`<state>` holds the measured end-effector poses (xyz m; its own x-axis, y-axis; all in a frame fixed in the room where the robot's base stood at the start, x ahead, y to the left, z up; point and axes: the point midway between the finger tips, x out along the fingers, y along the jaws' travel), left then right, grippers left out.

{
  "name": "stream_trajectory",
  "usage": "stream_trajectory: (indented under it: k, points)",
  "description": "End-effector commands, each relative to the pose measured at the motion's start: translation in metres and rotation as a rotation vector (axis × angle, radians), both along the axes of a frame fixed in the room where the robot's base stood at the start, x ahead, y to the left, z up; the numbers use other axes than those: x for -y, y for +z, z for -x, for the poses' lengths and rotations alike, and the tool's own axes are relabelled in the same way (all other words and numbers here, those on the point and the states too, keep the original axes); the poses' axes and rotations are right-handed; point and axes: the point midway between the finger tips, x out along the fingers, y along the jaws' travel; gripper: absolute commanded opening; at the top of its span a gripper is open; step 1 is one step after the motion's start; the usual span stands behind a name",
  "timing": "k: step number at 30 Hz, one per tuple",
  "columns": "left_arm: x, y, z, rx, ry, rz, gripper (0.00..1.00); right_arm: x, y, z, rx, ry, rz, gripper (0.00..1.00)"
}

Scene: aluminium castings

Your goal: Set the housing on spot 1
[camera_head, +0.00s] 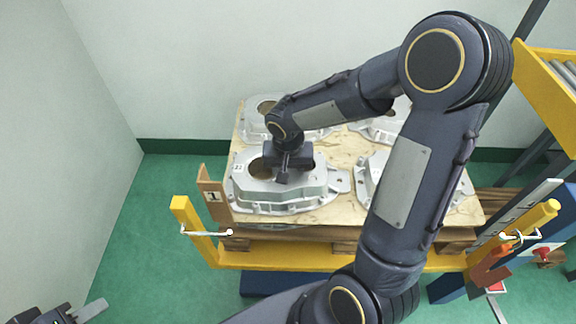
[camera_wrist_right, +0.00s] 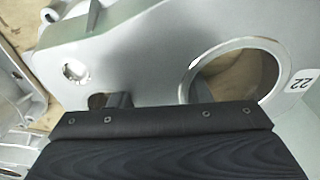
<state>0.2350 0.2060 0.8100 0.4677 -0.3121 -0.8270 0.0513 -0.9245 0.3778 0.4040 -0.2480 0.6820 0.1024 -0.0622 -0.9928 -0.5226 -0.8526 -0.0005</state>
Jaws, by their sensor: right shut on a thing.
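The housing (camera_head: 300,194), a silver casting with a large round opening, is at the front left of the plywood sheet, just right of a brown plate (camera_head: 212,197) marked 1. I cannot tell whether it rests fully on the sheet. My right gripper (camera_head: 288,176) is over it and shut on it. In the right wrist view the housing (camera_wrist_right: 150,55) fills the picture below the jaws, with a label 22 (camera_wrist_right: 301,84) beside its opening. My left gripper (camera_head: 88,312) is at the bottom left corner, far from the housing; its jaws are mostly cut off.
Other castings stand on the sheet (camera_head: 342,151): back left (camera_head: 255,128), back right (camera_head: 378,130) and front right (camera_head: 372,170). A yellow frame (camera_head: 300,257) surrounds the front of the pallet. A yellow roller conveyor (camera_head: 548,90) is at the right. Green floor is clear at left.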

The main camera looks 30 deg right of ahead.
Motion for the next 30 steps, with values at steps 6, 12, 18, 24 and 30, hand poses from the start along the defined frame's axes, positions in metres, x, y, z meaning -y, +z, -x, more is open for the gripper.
stream_trajectory:
  k: [6, 12, 18, 24, 30]
  points:
    - [0.0, 0.001, 0.0, 0.0, 0.0, 0.0, 0.36, 0.0, 0.002, -0.002, 0.005, -0.001, -0.001, 0.0]
    - [0.0, -0.003, 0.0, 0.0, 0.0, 0.0, 0.36, 0.0, -0.002, 0.0, 0.0, 0.0, 0.0, 0.5]
    - [0.0, -0.002, 0.0, 0.0, 0.0, 0.0, 0.36, 0.0, -0.002, 0.0, -0.001, 0.0, 0.0, 0.65]
    - [0.0, 0.001, 0.0, 0.0, 0.0, 0.0, 0.36, 0.0, 0.001, 0.0, -0.001, 0.0, 0.0, 0.65]
    - [0.0, 0.01, 0.0, 0.0, 0.0, 0.0, 0.36, -0.002, 0.029, 0.002, 0.005, -0.002, 0.0, 0.65]
